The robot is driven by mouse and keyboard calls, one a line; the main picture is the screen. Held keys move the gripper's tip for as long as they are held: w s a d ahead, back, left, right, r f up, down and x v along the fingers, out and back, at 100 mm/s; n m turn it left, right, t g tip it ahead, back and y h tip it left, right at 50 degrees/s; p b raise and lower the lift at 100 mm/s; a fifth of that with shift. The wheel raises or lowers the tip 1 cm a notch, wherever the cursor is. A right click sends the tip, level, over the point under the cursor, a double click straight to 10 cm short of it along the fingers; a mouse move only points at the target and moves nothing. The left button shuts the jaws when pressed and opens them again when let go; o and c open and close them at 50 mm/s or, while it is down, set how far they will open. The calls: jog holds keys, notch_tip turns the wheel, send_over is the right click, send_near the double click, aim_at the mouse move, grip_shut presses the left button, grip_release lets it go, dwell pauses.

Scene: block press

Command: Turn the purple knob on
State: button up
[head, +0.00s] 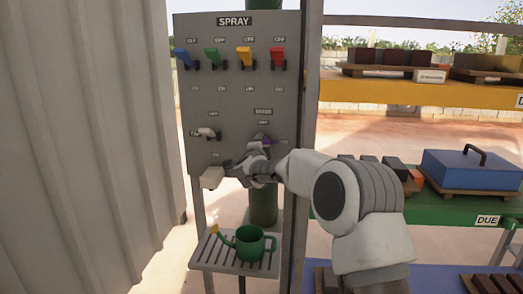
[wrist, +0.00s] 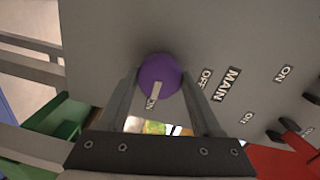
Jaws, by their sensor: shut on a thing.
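The purple knob (wrist: 160,72) is on the grey panel (wrist: 110,30) in the wrist view. In the head view, only a sliver of the purple knob (head: 262,139) shows above my gripper (head: 257,158); my gripper and arm hide the rest.
Blue (head: 184,58), green (head: 214,58), yellow (head: 244,58) and red (head: 278,58) levers line the panel top. A green watering can (head: 250,243) stands on a slatted shelf below. Loaded racks stand right; a corrugated wall is left.

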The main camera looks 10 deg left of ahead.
dwell(0.3)
jog(key=o, duration=1.4)
jog(key=shift+c, duration=0.2)
jog(key=shift+s, duration=0.1)
jog(key=s+r+p, duration=0.1)
jog(key=s+p, duration=0.1)
jog(key=s, duration=1.5)
jog(key=shift+a, duration=0.25)
jog(key=shift+s+r, duration=0.1)
jog(key=shift+r, duration=0.05)
